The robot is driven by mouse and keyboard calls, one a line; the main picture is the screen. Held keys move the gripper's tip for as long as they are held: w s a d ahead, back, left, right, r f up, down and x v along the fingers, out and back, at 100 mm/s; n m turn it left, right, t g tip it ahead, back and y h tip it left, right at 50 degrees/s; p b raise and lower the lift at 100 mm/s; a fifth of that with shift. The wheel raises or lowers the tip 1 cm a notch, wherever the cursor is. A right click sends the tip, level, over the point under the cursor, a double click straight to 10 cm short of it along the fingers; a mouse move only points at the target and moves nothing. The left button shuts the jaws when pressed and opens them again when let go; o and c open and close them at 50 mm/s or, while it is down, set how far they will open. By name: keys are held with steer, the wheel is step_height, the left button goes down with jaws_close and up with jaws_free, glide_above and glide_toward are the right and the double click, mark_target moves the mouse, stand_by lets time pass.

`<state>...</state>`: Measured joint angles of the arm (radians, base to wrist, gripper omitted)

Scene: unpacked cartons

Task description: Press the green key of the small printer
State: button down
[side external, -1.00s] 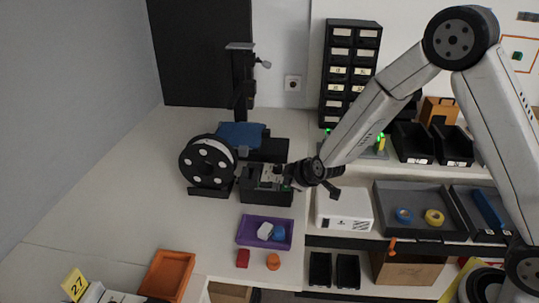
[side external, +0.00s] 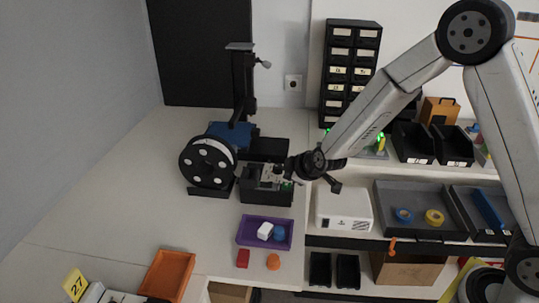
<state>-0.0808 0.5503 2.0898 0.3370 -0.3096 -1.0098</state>
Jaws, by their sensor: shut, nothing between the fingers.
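The small printer (side external: 265,196) is a low black box on the bench, with lighter grey parts on its top. A small green spot, which looks like the green key (side external: 287,186), shows at its right end. My gripper (side external: 277,172) is shut and empty, pointing left over the top of the printer from the right. Its fingertips look just above and left of the green spot. They are small and dark against the printer, so I cannot tell whether they touch it.
A black spool (side external: 207,163) and a machine with a blue plate (side external: 229,133) stand behind left. A purple tray (side external: 243,238) with small items is in front. A white box (side external: 343,209) and a grey tray (side external: 400,197) lie right.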

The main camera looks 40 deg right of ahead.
mark_target(290, 186)
steer(key=shift+r, duration=2.35)
steer(key=shift+s, duration=0.15)
steer(key=s+d+f+m+g, duration=0.2)
steer(key=s+m+g, duration=0.4)
steer(key=s, duration=1.6)
steer(key=shift+d+m+g, duration=0.15)
steer(key=shift+m+g, duration=0.15)
steer(key=shift+m, duration=0.9)
